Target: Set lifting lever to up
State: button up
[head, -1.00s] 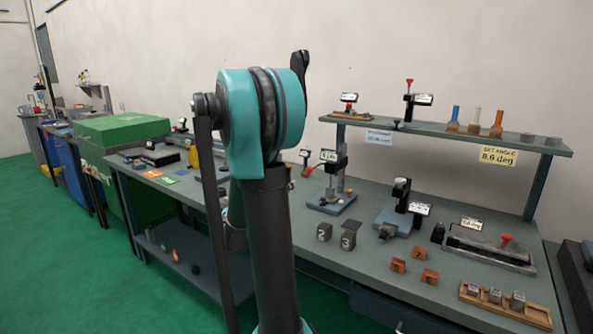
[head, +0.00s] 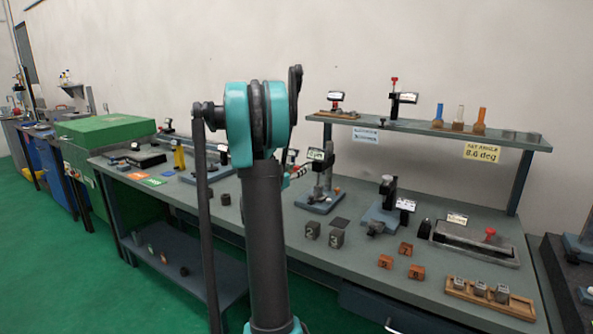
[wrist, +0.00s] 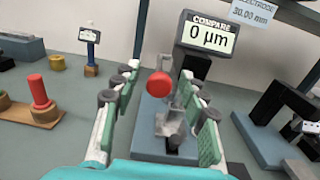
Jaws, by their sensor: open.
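The comparator stand, with a display reading "COMPARE 0 µm" (wrist: 208,34), stands on the bench behind my gripper's fingers. A round red knob (wrist: 158,86), likely the lifting lever's end, shows in front of its grey block and base (wrist: 152,136). My gripper (wrist: 160,84) is open. One finger is left of the knob and the other is right of it, with gaps visible on both sides. Whether the knob lies in depth between the fingertips is unclear. In the head view the stand (head: 324,176) is right of my arm, and my gripper is partly hidden there. The lever's shaft is mostly hidden.
A red peg on a wooden base (wrist: 40,94) and a small gauge (wrist: 90,42) stand to the left. A dark fixture (wrist: 284,112) stands close on the right. A shelf (head: 420,130) runs behind.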

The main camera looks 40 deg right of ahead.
jog(key=shift+w+d, duration=0.1)
jog(key=shift+d, duration=0.1)
grip_shut()
dwell(0.5)
